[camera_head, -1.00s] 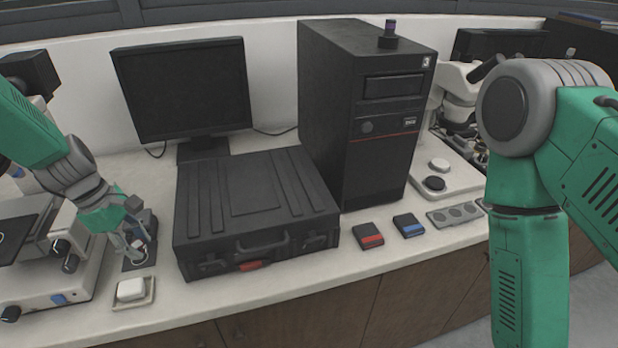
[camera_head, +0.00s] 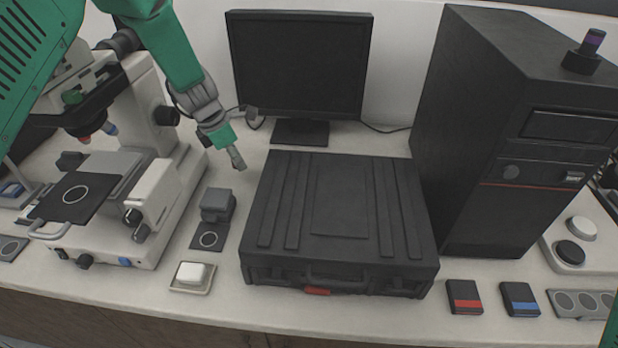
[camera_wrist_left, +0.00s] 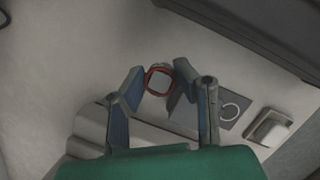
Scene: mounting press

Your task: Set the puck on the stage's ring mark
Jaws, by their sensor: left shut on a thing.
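My left gripper (camera_head: 238,160) is above the bench, behind the mounting press (camera_head: 216,205) and left of the black case. In the left wrist view its fingers (camera_wrist_left: 158,80) are shut on a small puck (camera_wrist_left: 158,84) with a pale face and red rim. The puck is not clear in the head view. The microscope's black stage (camera_head: 52,207) is at the left, with a pale ring mark (camera_head: 75,195). Nothing rests on that mark. The press's dark base also bears a ring (camera_head: 208,239), which is bare. My right gripper is out of view.
The microscope body (camera_head: 180,180) stands between the stage and my left gripper. A white block (camera_head: 191,273) lies in a small dish (camera_head: 190,290) before the press. The black case (camera_head: 340,215), monitor (camera_head: 300,70) and computer tower (camera_head: 500,150) fill the middle and right.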

